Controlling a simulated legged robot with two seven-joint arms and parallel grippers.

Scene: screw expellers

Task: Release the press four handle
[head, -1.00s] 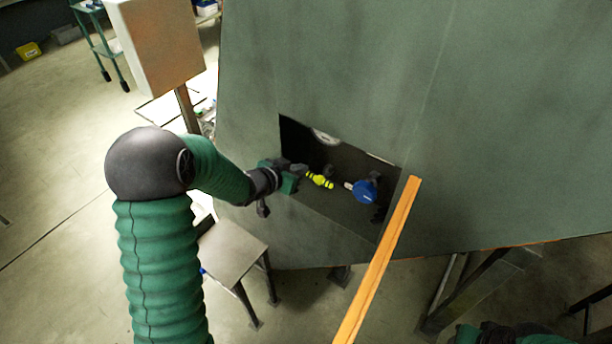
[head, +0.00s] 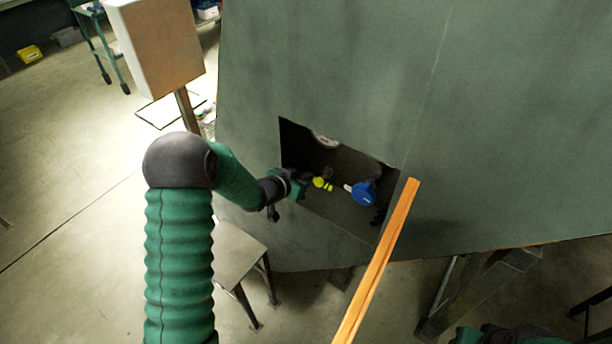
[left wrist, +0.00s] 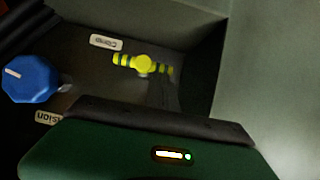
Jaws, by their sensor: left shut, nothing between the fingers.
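The press handle is a yellow-green bar with dark bands (head: 323,184). It sits in the dark recess (head: 345,212) of the large green panel. The left wrist view shows the handle (left wrist: 143,63) running nearly crosswise, just beyond my gripper body. My left gripper (head: 304,180) is at the left side of the recess opening, close to the left end of the handle. It is shut and empty. The dark gripper part (left wrist: 150,115) hides the area below the handle in the wrist view. My right gripper is not clearly seen.
A blue knob (head: 364,194) sits right of the handle, and also shows in the wrist view (left wrist: 28,80). The recess edges lie close around my gripper. An orange bar (head: 378,265) runs in front of the panel. A small grey table (head: 233,255) stands below left.

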